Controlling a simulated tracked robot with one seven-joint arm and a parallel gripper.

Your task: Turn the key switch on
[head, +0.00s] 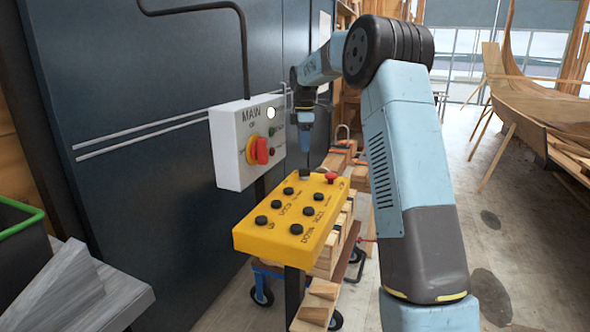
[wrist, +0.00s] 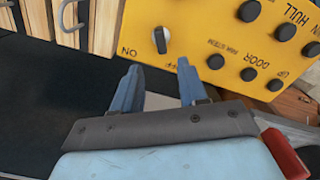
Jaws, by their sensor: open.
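The yellow control panel (head: 270,240) carries several black buttons.
A grey MAIN box (head: 232,150) with a red-and-yellow rotary switch (head: 258,151) is on the dark wall left of my gripper. A red mushroom button (head: 331,177) sits at the panel's far right corner. Stacked timber (head: 340,160) lies behind. Open floor is at right.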

